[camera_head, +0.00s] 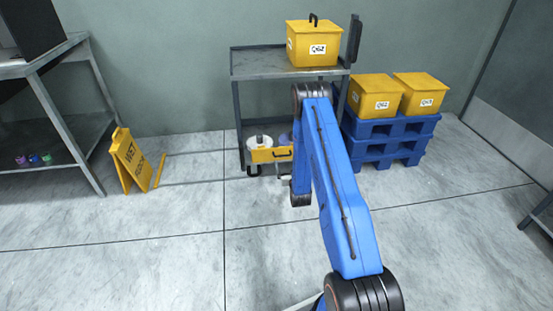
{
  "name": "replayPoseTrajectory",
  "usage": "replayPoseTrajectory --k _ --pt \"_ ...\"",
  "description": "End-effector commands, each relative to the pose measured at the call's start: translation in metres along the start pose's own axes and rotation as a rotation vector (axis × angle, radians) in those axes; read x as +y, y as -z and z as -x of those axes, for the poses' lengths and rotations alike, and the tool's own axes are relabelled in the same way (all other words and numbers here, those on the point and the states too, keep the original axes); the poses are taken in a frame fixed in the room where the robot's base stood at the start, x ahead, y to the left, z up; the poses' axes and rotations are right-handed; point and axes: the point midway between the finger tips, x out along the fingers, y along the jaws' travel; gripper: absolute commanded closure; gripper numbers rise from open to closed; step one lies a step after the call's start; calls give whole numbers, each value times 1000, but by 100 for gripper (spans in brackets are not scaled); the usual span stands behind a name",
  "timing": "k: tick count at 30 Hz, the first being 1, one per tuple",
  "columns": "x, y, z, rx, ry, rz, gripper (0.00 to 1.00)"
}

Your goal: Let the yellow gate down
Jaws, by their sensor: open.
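A yellow panel with a dark handle, which looks like the yellow gate (263,155), stands across the front of the lower shelf of a grey cart (268,73). My blue arm covers the right part of that shelf. My gripper (285,179) shows only as a small grey piece beside my wrist, just below and in front of the panel's right part. Its fingers are too small to make out clearly, and I see nothing held. I cannot tell whether it touches the panel. A white spool (259,141) stands behind the panel.
A lidded yellow box (313,43) stands on the cart's top. Two yellow boxes (373,95) (420,93) sit on stacked blue pallets (390,128) at right. A yellow wet-floor sign (131,162) stands left, near a grey table (45,66). The front floor is clear.

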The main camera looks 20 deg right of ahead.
Motion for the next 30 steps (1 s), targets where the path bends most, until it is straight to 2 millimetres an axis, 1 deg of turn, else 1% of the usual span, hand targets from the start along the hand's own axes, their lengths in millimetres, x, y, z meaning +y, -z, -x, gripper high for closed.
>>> replayPoseTrajectory --k 1,3,6,10,14,17,20,30 --pt "4 -16 4 10 -5 -1 5" --pt "8 -30 10 32 -10 -1 5" --pt "12 -46 16 57 -16 -2 5" --pt "16 -58 22 77 -20 -2 5" --pt "16 -60 21 86 -21 -2 5" --pt "16 -59 14 87 -21 -2 5" --pt "17 -58 0 88 -21 -2 5" --pt "18 -52 -60 87 -21 -2 5"
